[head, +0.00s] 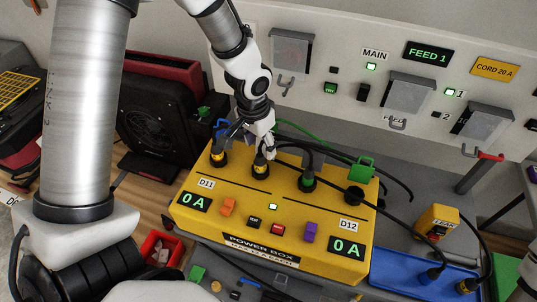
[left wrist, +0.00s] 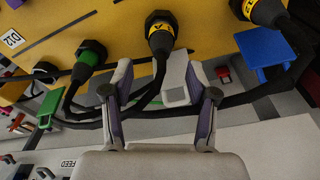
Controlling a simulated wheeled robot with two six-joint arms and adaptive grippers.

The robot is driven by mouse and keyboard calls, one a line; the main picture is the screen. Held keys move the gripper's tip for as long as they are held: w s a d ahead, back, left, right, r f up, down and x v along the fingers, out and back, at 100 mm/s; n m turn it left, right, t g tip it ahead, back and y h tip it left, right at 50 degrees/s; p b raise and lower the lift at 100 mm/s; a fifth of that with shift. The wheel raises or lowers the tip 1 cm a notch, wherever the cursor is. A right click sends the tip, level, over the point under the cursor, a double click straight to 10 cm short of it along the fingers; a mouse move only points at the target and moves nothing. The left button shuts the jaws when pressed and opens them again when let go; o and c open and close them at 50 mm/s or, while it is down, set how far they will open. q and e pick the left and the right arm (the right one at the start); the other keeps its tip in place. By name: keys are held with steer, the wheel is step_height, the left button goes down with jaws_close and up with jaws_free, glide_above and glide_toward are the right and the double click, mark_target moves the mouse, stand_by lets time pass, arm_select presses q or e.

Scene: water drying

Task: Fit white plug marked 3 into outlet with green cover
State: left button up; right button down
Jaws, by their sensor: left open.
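The green cover (head: 362,168) stands raised at the back right of the yellow power box (head: 190,218). It also shows at the left of the left wrist view (left wrist: 45,108). A round black fitting (head: 354,194) sits in front of it; whether it is empty is unclear. I cannot make out a white plug marked 3. My left gripper (head: 266,148) is open behind a black plug with a yellow band (head: 261,166). In the left wrist view its fingers (left wrist: 160,105) straddle black cables and a pale grey flap (left wrist: 176,78), with that plug (left wrist: 160,36) beyond them.
A green-banded plug (head: 308,182) and another yellow-banded plug (head: 217,156) stand in the box. Black cables cross behind it and run right. A blue tray (head: 400,285) holds plugs at the right. A white panel (head: 320,55) stands behind.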

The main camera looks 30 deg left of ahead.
mark_target(260, 155)
arm_select(q)
steer(key=f, duration=0.2)
steer(key=s+f, duration=0.1)
steer(key=shift+a, duration=0.25)
steer(key=shift+w+d+f, duration=0.15)
steer(key=shift+w+f, duration=0.2)
steer(key=shift+f, duration=0.2)
steer(key=shift+w+d+f, duration=0.15)
steer(key=shift+w+f, duration=0.2)
steer(key=shift+f, duration=0.2)
steer(key=shift+w+f, duration=0.1)
steer(key=shift+w, duration=0.05)
steer(key=shift+s+a, duration=0.1)
steer(key=shift+s, duration=0.15)
steer(key=c, duration=0.4)
steer(key=shift+r, duration=0.2)
jaws_close()
